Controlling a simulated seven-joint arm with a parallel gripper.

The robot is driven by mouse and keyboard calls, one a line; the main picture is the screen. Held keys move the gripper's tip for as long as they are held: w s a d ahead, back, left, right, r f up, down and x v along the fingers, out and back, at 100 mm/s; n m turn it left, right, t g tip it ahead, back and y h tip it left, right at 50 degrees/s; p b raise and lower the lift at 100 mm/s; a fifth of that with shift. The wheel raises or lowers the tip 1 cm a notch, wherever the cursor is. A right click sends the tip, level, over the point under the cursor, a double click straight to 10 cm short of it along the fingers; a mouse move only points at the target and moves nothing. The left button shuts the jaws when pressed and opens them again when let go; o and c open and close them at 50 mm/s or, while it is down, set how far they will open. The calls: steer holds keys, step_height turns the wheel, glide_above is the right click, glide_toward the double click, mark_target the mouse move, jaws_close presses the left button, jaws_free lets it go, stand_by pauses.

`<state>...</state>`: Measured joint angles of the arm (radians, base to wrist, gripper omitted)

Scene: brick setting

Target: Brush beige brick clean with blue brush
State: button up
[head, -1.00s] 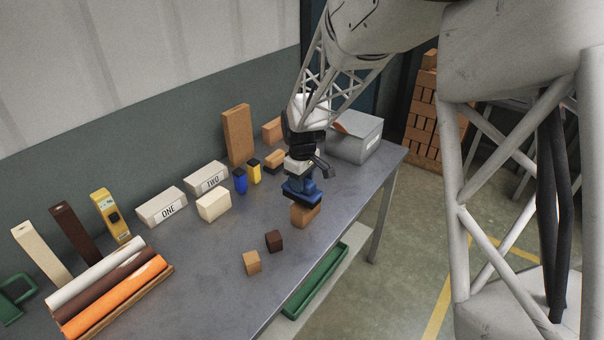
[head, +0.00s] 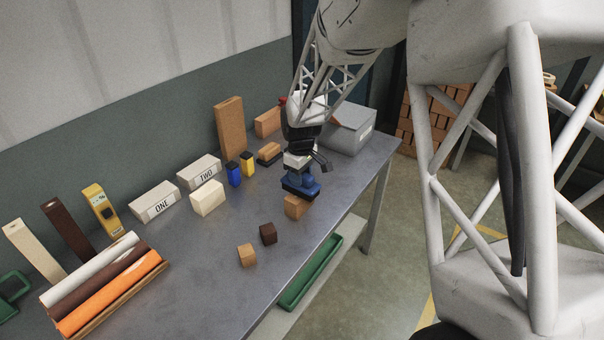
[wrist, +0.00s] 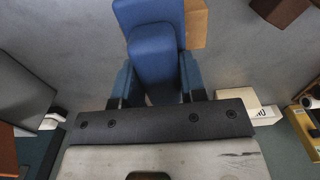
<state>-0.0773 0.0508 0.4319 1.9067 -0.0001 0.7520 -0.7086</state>
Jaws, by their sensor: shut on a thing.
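My gripper (head: 300,166) is shut on the blue brush (head: 302,187). The brush also fills the top middle of the wrist view (wrist: 153,55). It is over an orange-tan brick (head: 295,208) near the table's front edge and hides part of it; I cannot tell whether they touch. This brick shows beside the brush in the wrist view (wrist: 196,26). The beige brick (head: 208,198) sits on the table to the left, apart from the brush, in front of the box marked TWO (head: 200,171). Its top looks plain and pale.
A dark brown brick (head: 268,234) and a small tan brick (head: 247,255) lie near the front edge. Blue (head: 234,174) and yellow (head: 248,164) containers stand behind the beige brick. A grey box (head: 350,130) is at the far end. The table between beige brick and brush is clear.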

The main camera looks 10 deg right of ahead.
steer(key=shift+s+a, duration=1)
steer(key=shift+a, duration=0.05)
step_height(320, 180, up, 8)
steer(key=shift+d, duration=0.1)
stand_by(0.6)
